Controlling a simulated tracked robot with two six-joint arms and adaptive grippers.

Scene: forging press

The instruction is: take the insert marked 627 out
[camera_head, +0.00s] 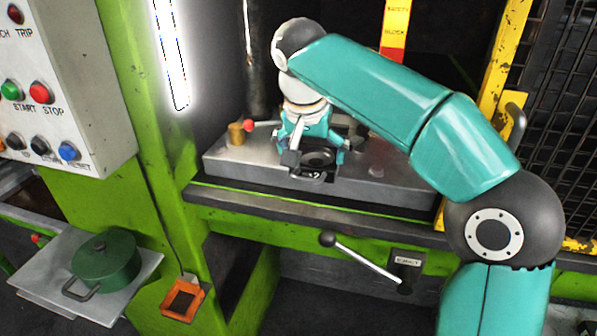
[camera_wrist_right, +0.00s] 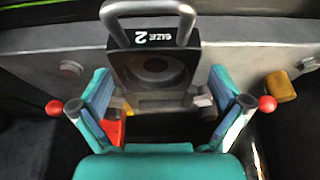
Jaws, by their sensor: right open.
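The insert (camera_head: 317,175) is a dark block with a round recess, set in the grey die bed (camera_head: 225,163) of the press. In the right wrist view the insert (camera_wrist_right: 122,65) carries a grey loop handle (camera_wrist_right: 110,18) and an upside-down label that seems to read "SIZE 2"; I cannot make out 627. My right gripper (camera_head: 316,152) is over the insert. In the right wrist view its fingers (camera_wrist_right: 160,88) are spread, one toward each side of the block, with a gap between them. The handle is partly hidden in the head view. My left gripper is out of view.
A brass cylinder (camera_head: 236,134) stands on the bed, left of the gripper. A yellow and red safety block (camera_head: 396,25) is behind. An eject lever (camera_head: 360,260) sticks out below the bed. A green pot (camera_head: 106,264) stands on a side shelf (camera_head: 150,262), lower left.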

